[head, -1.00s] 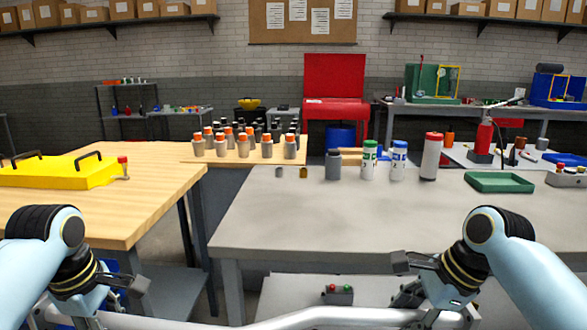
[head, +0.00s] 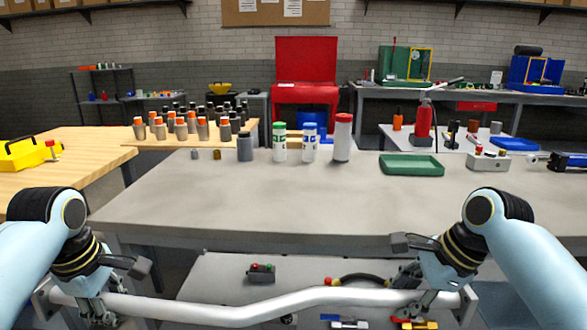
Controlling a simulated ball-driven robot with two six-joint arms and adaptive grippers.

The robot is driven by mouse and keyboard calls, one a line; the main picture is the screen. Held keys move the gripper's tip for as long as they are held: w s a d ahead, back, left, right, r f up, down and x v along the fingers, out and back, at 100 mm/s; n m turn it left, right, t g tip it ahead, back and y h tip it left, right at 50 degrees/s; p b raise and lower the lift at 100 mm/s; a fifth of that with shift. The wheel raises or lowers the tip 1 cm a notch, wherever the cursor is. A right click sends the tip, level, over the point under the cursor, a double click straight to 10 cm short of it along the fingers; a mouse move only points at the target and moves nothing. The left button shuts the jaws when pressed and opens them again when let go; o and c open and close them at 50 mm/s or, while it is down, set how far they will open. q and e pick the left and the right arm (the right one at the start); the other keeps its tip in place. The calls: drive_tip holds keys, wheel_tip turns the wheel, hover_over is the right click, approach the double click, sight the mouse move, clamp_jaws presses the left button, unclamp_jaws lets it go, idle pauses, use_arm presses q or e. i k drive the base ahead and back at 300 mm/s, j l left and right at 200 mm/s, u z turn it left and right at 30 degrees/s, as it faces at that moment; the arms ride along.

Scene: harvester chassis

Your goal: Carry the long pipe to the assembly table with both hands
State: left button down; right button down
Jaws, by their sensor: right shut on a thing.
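The long pipe (head: 258,310) is silver-grey with a slight bend in the middle. It lies across the bottom of the head view, in front of the grey table (head: 320,195) and lower in the picture than its top. My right gripper (head: 425,298) is shut on the pipe near its right end. My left gripper (head: 95,308) is at the pipe near its left end; its fingers are partly hidden, so I cannot tell whether they are closed on it.
On the grey table stand a grey bottle (head: 245,147), white canisters (head: 342,140), a green tray (head: 411,164) and a button box (head: 488,161). Its front middle is clear. A lower shelf (head: 215,278) holds small parts. A wooden table (head: 70,150) stands at left.

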sight(566, 204)
drive_tip(key=l, duration=1.1)
drive_tip(key=k+l, duration=0.1)
drive_tip(key=l, duration=1)
drive_tip(key=k+l, duration=0.1)
drive_tip(key=l, duration=1)
